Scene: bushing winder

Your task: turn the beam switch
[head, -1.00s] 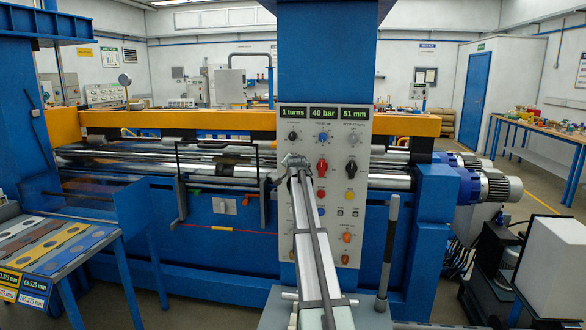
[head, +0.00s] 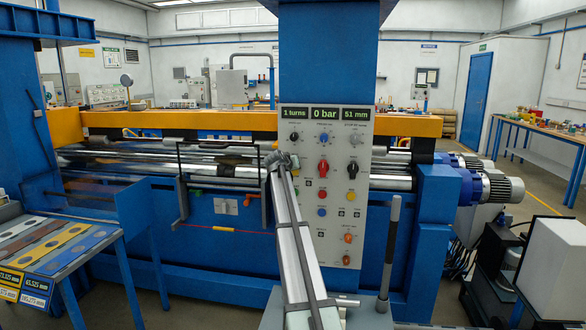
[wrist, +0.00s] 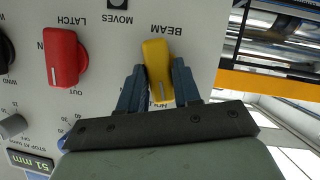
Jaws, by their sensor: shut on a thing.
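The yellow beam switch (wrist: 155,52) sits on the grey control panel under the upside-down label BEAM in the wrist view. It is tilted slightly off the panel's lettering. My gripper (wrist: 159,72) is shut on it, with one dark finger along each side. In the head view my gripper (head: 285,160) is at the left part of the panel (head: 338,215) and hides the switch.
Displays (head: 325,113) read 1 turns, 0 bar and 51 mm. A dark lever (head: 389,250) stands right of my arm.

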